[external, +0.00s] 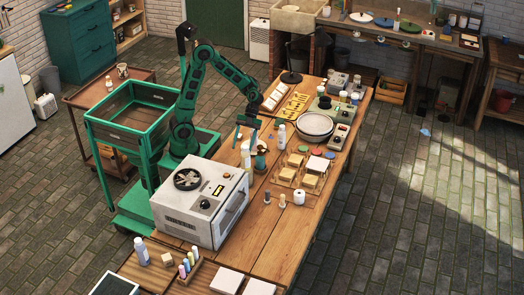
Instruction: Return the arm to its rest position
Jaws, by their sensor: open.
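My green arm (231,72) rises from its base at the left side of the long wooden table and bends over at the elbow. Its forearm slopes down to the right. My gripper (245,139) hangs over the table, behind the grey oven-like machine, pointing down. Its fingers are apart, with no object seen between them. A small green object (260,160) and a white bottle (281,136) stand close to it. The small size of the view does not show the exact gap to them.
The grey machine (203,232) stands at the table's near left. A white bowl (316,125), small tiles (309,181) and a white roll (299,198) crowd the table (262,225). A green open bin (117,140) stands left of my arm.

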